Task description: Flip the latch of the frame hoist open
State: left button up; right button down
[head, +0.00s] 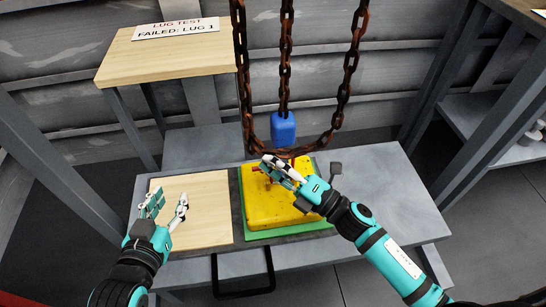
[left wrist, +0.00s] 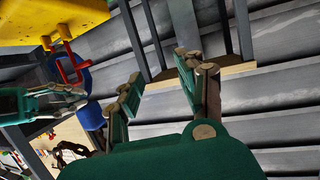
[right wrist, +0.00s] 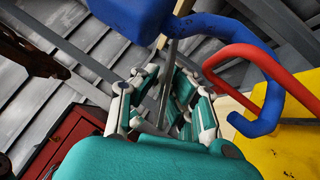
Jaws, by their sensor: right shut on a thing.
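The frame hoist's blue hook block (head: 283,128) hangs on a rusty chain above the yellow motor housing (head: 262,212). In the right wrist view its blue hook (right wrist: 268,104) curves beside a red lug (right wrist: 285,62); whether the lug sits inside the hook is unclear. A thin grey strip (right wrist: 171,55), apparently the latch, runs from near the block down between the fingers of my right gripper (right wrist: 165,105). That gripper is shut on it, close beside the hook; the fingers partly hide it. My left gripper (head: 165,205) is open and empty over the wooden board.
The yellow housing sits on a green mat (head: 290,233) on the grey bench. A bare wooden board (head: 208,190) lies left of it. A rusty chain loop (head: 245,95) hangs around the hook block. A raised wooden shelf (head: 170,55) with a sign stands behind left. Grey posts flank the bench.

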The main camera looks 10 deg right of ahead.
jog(key=shift+r+m+h+p, duration=0.25)
jog(key=shift+m+h+p, duration=0.05)
jog(key=shift+p, duration=0.5)
pick_arm(q)
jog(key=s+a+f+g+y+p, duration=0.3)
jog(key=s+a+f+g+p, duration=0.15)
jog(key=s+f+g, duration=0.8)
pick_arm(e)
jog(key=shift+r+m+g+h, duration=0.3)
jog(key=shift+r+m, duration=0.1)
jog(key=shift+m, duration=0.1)
jog(key=m+p, duration=0.1)
jog(key=p, duration=0.2)
jog(key=shift+h+p, duration=0.35)
jog(key=shift+h, duration=0.05)
jog(key=m+g+p, duration=0.1)
jog(key=p, duration=0.1)
jog(key=shift+h+p, duration=0.3)
jog(key=shift+p, duration=0.1)
pick_arm(q)
jog(key=s+f, duration=0.3)
jog(key=f, duration=0.6)
jog(key=s+a+f, duration=0.1)
jog(key=s+f, duration=0.2)
jog(key=f, duration=0.7)
jog(key=shift+s+f, duration=0.15)
jog(key=shift+f, duration=0.05)
jog(key=shift+a, duration=0.1)
